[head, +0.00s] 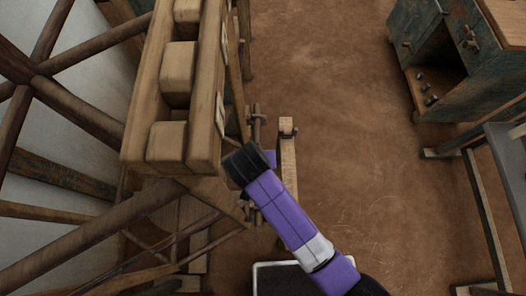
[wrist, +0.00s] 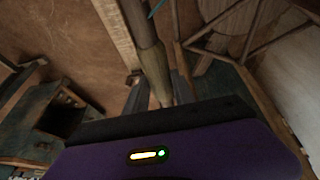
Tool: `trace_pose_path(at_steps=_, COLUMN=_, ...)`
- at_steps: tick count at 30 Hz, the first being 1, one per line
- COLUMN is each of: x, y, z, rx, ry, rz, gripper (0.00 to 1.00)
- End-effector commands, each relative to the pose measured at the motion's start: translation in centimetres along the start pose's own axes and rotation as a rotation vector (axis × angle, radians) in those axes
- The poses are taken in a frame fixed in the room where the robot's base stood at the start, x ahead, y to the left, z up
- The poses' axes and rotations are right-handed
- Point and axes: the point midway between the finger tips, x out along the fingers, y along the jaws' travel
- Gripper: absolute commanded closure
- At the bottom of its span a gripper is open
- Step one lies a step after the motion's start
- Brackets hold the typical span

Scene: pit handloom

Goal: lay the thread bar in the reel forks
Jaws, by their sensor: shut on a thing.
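In the wrist view my gripper (wrist: 158,88) is shut on a slim wooden bar, the thread bar (wrist: 155,66), with a tan wound part between the jaws. The bar runs away toward the top of the picture, beside a pale wooden beam (wrist: 117,38). In the head view my dark wrist (head: 246,165) is over the right side of the loom and hides the jaws and most of the held bar. A wooden post (head: 287,160) with a small fitting on its top stands just right of the wrist. I cannot tell for certain which parts are the reel forks.
The loom's heavy beam with wooden blocks (head: 175,75) stands close on the left. Crossed poles (head: 85,235) fill the lower left. A worn green cabinet (head: 440,60) stands at upper right, a grey-topped bench (head: 508,165) below it. The brown floor (head: 350,130) between is clear.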

Motion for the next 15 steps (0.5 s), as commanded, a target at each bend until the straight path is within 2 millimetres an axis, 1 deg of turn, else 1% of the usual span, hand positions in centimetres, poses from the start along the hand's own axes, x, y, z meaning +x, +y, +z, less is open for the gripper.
trace_pose_path(at_steps=2, x=0.1, y=-0.6, z=0.0, rx=-0.001, ry=0.003, rz=-0.002, gripper=1.00)
trace_pose_path(at_steps=15, x=2.8, y=-0.7, z=1.1, rx=0.001, ry=0.001, rz=-0.001, gripper=1.00)
